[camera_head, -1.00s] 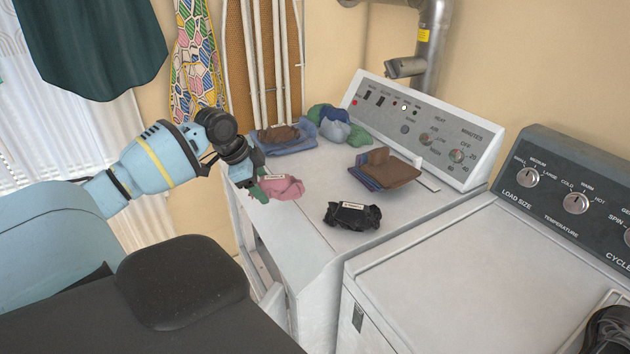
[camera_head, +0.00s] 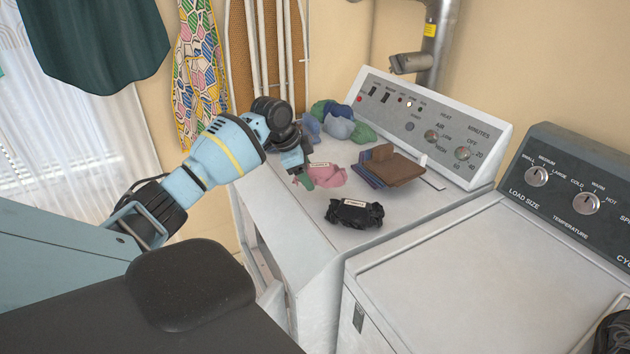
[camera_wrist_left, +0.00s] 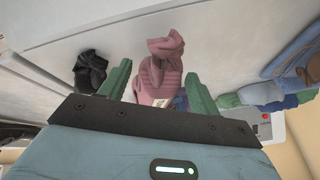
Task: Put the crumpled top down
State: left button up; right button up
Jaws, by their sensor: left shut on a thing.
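The crumpled pink top (camera_head: 327,175), with a white label, is held in my left gripper (camera_head: 305,178) over the left part of the white dryer top (camera_head: 300,225). In the left wrist view the pink top (camera_wrist_left: 160,72) sits between the two green fingers of the left gripper (camera_wrist_left: 158,88), which are shut on it. I cannot tell how far it is above the surface. A crumpled black garment (camera_head: 354,213) with a label lies just in front of it; it also shows in the left wrist view (camera_wrist_left: 90,72). My right gripper is not in view.
Folded brown and blue cloths (camera_head: 388,166) lie right of the pink top. Green and blue bundled cloths (camera_head: 340,122) lie behind it, near the dryer's control panel (camera_head: 425,125). My arm hides the back left corner. The washer lid (camera_head: 455,275) at right is mostly clear.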

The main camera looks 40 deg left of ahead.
aim_at(315, 181)
pick_arm(q)
jog(key=shift+w+d, duration=0.25)
jog(key=shift+w, duration=0.55)
jog(key=shift+w, duration=0.1)
jog(key=shift+w+d, duration=0.15)
jog(key=shift+w, duration=0.15)
notch_tip(315, 181, down, 4)
jog(key=shift+r, duration=0.25)
jog(key=shift+f, duration=0.1)
jog(key=o, duration=1)
jog(key=shift+f, duration=0.15)
jog(key=shift+o, duration=0.2)
